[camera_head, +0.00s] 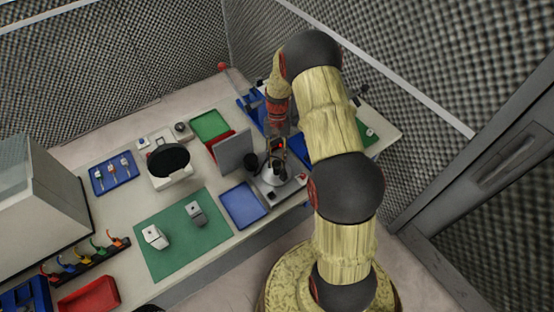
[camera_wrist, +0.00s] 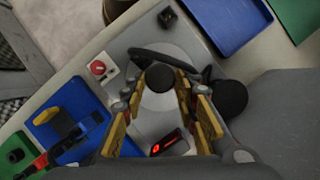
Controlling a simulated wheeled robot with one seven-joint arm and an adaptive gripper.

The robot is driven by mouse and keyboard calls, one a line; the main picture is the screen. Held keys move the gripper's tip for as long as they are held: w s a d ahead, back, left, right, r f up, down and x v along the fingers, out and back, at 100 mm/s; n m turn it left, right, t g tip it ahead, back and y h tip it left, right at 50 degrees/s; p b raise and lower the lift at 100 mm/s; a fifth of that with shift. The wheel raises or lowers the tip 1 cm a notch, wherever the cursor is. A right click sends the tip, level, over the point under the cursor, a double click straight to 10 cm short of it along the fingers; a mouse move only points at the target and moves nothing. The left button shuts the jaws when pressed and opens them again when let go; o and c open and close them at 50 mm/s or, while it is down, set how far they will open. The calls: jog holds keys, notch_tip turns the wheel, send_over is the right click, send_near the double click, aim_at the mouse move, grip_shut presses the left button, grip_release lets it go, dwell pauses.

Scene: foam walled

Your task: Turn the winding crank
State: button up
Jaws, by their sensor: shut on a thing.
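The winding crank is on a light grey machine base (camera_head: 290,187) near the bench's front edge. In the wrist view a dark crank arm (camera_wrist: 150,54) crosses the base, and a black round-ended handle (camera_wrist: 160,77) stands between the fingertips. My gripper (camera_wrist: 162,88) comes down from above with its yellow-padded fingers on both sides of the handle, shut on it. In the head view my gripper (camera_head: 278,152) is over the machine, and the crank is mostly hidden behind the fingers. A small red-lit display (camera_wrist: 170,142) shows on the base.
A red button (camera_wrist: 98,68) sits on the base's corner. A black round knob (camera_wrist: 230,98) and a grey upright panel (camera_head: 234,152) stand close by. A blue tray (camera_head: 243,205) and a green mat (camera_head: 180,240) lie to the left; foam walls surround the bench.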

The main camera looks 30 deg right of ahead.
jog(key=shift+w+a+n+h, duration=0.15)
jog(key=shift+n+h, duration=0.65)
jog(key=shift+n, duration=1.2)
jog(key=shift+a+n+g+h, duration=0.15)
jog(key=shift+n+h, duration=0.25)
jog(key=shift+n, duration=0.65)
jog(key=shift+a+n+g+h, duration=0.1)
jog(key=shift+n+g+h, duration=0.25)
jog(key=shift+n, duration=0.7)
jog(key=shift+a+n+t+h, duration=0.15)
jog(key=shift+n+h, duration=0.3)
jog(key=shift+n, duration=0.65)
jog(key=shift+d+n+t+h, duration=0.1)
jog(key=shift+n+t+h, duration=0.25)
jog(key=shift+n, duration=0.75)
jog(key=shift+s+a+n+h, duration=0.15)
jog(key=shift+n+h, duration=0.3)
jog(key=shift+n, duration=0.75)
jog(key=shift+s+n+t, duration=0.1)
jog(key=shift+n+t, duration=0.2)
jog(key=shift+n, duration=0.2)
jog(key=o, duration=1.1)
jog(key=shift+o, duration=0.2)
jog(key=v, duration=1.2)
